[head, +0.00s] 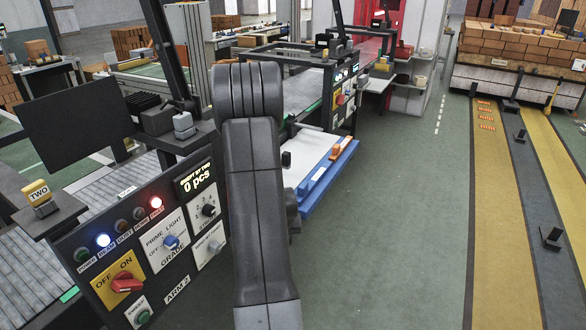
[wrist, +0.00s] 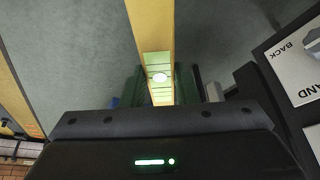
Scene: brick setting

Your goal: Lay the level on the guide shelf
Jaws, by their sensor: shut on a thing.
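The level (wrist: 152,30), a yellow bar with a pale green vial, stands out from my gripper (wrist: 158,90) in the wrist view. The two fingers close on it from both sides, and its far end runs out of the picture. In the head view my own arm fills the middle and hides the gripper and the level. A white shelf with a blue edge (head: 333,178) is just right of my arm in the head view; it may be the guide shelf. A blue piece and an orange piece (head: 341,148) lie on it.
A control panel (head: 150,245) with knobs and lamps stands close on the left, below a dark monitor (head: 73,118). Another machine (head: 340,95) is behind the shelf. Green floor (head: 410,220) is clear to the right. A brick-laden bench (head: 515,80) stands far right.

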